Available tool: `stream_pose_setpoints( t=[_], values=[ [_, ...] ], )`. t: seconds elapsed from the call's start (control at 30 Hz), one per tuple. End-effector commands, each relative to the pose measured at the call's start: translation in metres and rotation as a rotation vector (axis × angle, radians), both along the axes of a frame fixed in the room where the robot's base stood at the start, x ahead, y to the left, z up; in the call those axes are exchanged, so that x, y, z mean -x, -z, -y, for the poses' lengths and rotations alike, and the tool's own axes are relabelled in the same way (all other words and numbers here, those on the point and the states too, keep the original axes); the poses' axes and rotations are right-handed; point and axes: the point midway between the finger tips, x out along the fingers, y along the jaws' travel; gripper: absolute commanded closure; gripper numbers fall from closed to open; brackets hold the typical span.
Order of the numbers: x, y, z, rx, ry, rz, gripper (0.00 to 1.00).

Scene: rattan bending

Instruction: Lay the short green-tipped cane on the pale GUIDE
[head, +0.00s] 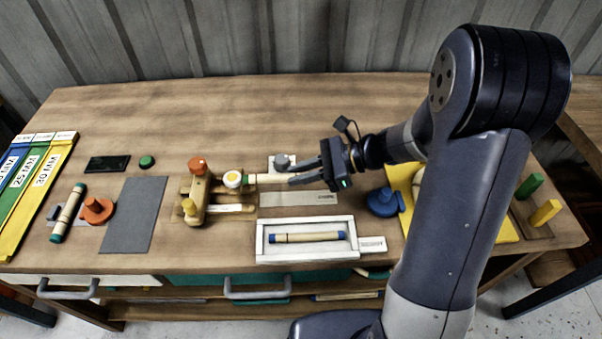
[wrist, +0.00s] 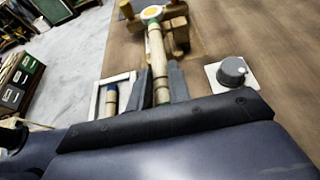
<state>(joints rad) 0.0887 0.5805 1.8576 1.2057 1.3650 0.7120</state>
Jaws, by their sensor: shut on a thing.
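My gripper (head: 292,178) is shut on a pale cane (head: 268,177) with a green tip, held roughly level. In the wrist view the cane (wrist: 158,62) runs between the two fingers (wrist: 161,88), pointing away from me. Its green-banded far end is close to a white-ringed yellow knob (head: 233,179) on a wooden fixture; I cannot tell whether they touch. A pale grey strip (head: 285,199) with a small unreadable label, which looks like the guide, lies on the bench just below the gripper in the head view. The cane is above the strip's back side, not on it.
A white tray (head: 262,247) holding a blue-tipped cane (head: 308,237) is in front of the strip. The wooden fixture (head: 197,200) with an orange knob stands left. A grey knob (head: 280,161) on a white plate is behind. A blue knob (head: 383,201) is right. The bench's back is clear.

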Motion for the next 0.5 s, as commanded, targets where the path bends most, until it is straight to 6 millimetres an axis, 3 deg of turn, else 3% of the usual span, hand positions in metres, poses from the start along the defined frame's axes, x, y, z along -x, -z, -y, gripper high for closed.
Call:
stream_pose_setpoints(
  t=[0.5],
  values=[
    [0.0,0.053,0.0,0.0,0.0,-0.001,1.0]
  ],
)
